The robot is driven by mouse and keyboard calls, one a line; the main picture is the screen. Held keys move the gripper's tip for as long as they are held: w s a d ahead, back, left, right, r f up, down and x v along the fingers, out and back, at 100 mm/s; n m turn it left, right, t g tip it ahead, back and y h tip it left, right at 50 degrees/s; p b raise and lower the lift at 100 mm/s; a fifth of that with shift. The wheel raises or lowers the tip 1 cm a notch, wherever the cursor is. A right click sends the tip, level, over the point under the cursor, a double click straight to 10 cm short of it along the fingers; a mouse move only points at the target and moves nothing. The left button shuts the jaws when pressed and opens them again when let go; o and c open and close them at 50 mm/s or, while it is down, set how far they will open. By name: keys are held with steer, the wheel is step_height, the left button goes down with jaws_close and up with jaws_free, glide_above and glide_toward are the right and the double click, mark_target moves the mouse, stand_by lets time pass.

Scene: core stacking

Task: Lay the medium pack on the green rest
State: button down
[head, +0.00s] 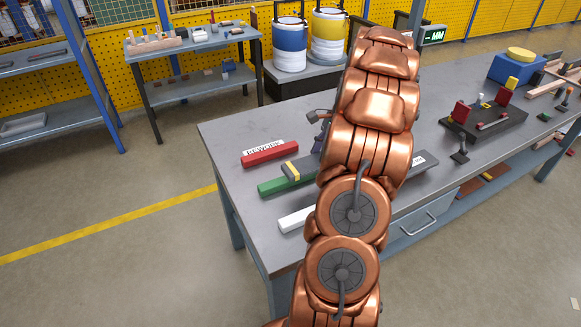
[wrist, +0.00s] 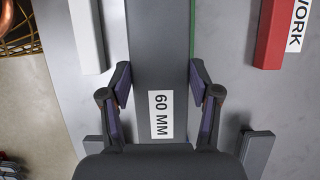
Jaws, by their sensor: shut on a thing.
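My gripper (wrist: 160,88) is shut on a long dark grey pack (wrist: 158,38) labelled "60 MM" in the wrist view, one finger on each side. A thin green edge of the green rest (wrist: 197,72) shows along the pack's right side, so the pack lies over or on it; I cannot tell if they touch. In the head view the green rest (head: 272,187) lies on the table, with a yellow band and a dark piece on it.
A red bar (head: 269,154) marked "REWORK" lies beyond the green rest, and a white bar (head: 296,219) lies nearer. A grey labelled piece (head: 425,161) shows right of my arm. A dark fixture (head: 485,122) with red blocks stands farther right on the table (head: 222,132).

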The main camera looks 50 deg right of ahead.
mark_target(291, 168)
steer(key=w+a, duration=0.1)
steer(key=a, duration=0.1)
steer(key=w+a+p, duration=0.1)
steer(key=w+a, duration=0.3)
steer(key=shift+w+a+f+p, duration=0.25)
steer(key=shift+f+p, duration=0.05)
steer(key=shift+d+p+x, duration=0.2)
steer(key=shift+p+x, duration=0.15)
steer(key=shift+x, duration=0.55)
steer(key=shift+d+p+x, duration=0.2)
steer(key=shift+p+x, duration=0.1)
steer(key=shift+x, duration=0.65)
steer(key=shift+f, duration=0.3)
steer(key=shift+c, duration=1.2)
jaws_free()
steer(key=b+v, duration=0.2)
steer(key=v, duration=1)
steer(key=shift+r+b, duration=0.2)
steer(key=shift+b, duration=0.15)
